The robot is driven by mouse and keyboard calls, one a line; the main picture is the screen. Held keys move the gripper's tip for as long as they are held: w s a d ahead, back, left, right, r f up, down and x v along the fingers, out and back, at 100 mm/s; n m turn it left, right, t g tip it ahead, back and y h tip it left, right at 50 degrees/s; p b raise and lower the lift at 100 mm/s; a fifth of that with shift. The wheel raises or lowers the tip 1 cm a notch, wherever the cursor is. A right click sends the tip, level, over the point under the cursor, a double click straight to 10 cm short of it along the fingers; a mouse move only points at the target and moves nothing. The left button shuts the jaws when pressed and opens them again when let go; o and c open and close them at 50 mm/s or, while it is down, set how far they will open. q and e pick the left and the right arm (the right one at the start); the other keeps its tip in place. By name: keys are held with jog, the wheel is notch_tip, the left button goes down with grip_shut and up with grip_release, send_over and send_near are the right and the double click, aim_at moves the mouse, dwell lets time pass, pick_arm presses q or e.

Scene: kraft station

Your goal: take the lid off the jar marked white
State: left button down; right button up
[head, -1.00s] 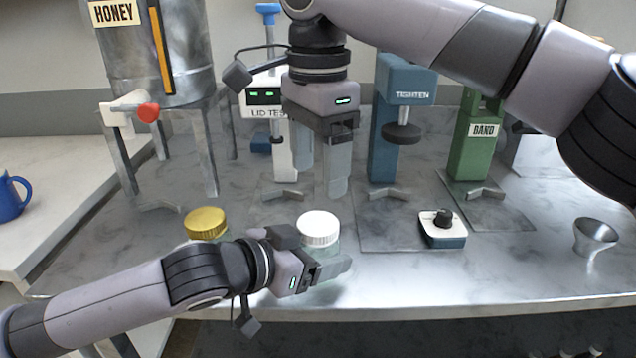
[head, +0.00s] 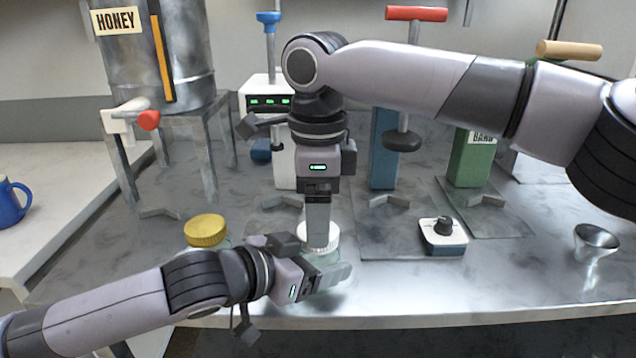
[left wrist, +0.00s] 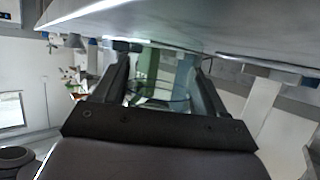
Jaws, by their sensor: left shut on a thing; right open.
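The white-lidded jar stands near the front edge of the bench; its white lid (head: 333,237) shows around my right gripper's finger. My left gripper (head: 328,278) is shut on the jar's glass body, just below the lid. The clear jar (left wrist: 165,78) shows between the left fingers in the left wrist view. My right gripper (head: 318,243) points straight down over the lid, fingertips at lid height. It is open; one finger hides the other, so I cannot tell whether they touch the lid. No marking on the jar is readable.
A jar with a gold lid (head: 206,230) stands close behind my left forearm. A small device with a black knob (head: 443,235) and a metal funnel (head: 596,241) are to the right. The honey tank (head: 160,60) and several press stands line the back.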

jog(key=shift+f, duration=0.95)
jog(key=c, duration=0.9)
jog(key=n, duration=1.2)
jog(key=shift+n, duration=0.4)
jog(key=n, duration=0.4)
jog(key=shift+r, duration=0.1)
jog(key=o, duration=1.2)
jog(key=shift+c, duration=0.2)
jog(key=shift+a, duration=0.1)
